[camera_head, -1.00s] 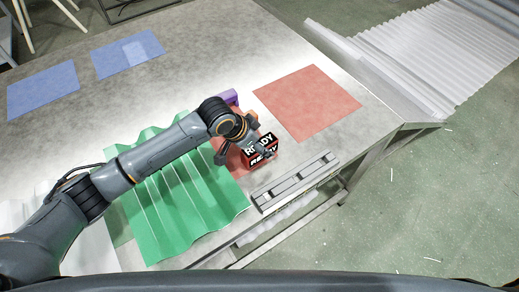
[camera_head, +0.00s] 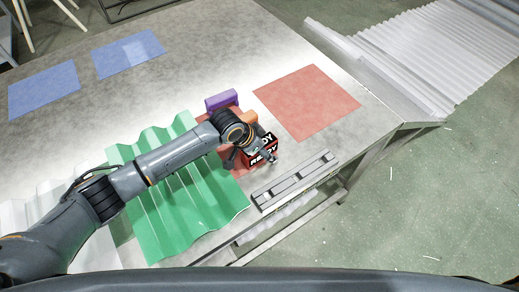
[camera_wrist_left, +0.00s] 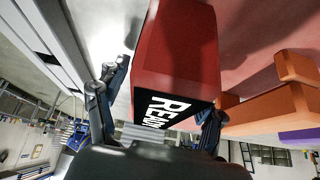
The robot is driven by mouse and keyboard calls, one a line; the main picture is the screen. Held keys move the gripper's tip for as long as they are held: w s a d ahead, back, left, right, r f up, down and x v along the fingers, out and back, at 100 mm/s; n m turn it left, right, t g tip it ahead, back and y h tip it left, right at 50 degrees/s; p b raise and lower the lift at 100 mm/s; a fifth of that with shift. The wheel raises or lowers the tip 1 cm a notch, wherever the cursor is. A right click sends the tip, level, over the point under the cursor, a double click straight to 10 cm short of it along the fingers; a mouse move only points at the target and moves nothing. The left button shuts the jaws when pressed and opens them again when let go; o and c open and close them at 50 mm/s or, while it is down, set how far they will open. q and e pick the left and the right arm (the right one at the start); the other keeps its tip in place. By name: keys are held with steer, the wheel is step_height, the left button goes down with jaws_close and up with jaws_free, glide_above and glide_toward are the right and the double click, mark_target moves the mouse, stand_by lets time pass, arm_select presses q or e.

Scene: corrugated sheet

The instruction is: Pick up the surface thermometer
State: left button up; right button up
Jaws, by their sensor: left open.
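A red block with a black face lettered in white "READY" (camera_head: 264,158) lies near the table's front edge; I take it for the surface thermometer, though no other mark confirms it. It also shows large in the left wrist view (camera_wrist_left: 176,55), its lettered end towards the camera. My left gripper (camera_head: 250,158) is over the block and partly hides it in the head view. In the left wrist view its open fingers (camera_wrist_left: 170,90) stand on either side of the lettered end. I cannot tell whether they touch it. My right gripper is out of view.
An orange piece (camera_wrist_left: 268,110) and a purple block (camera_head: 222,101) stand beside the red block. A green corrugated sheet (camera_head: 180,205) lies to the left under my arm. A slotted grey metal bar (camera_head: 293,180) lies to the right. A flat red sheet (camera_head: 307,102) lies behind.

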arm_select(q)
steer(key=shift+f, duration=0.1)
steer(key=shift+c, duration=0.4)
jaws_close()
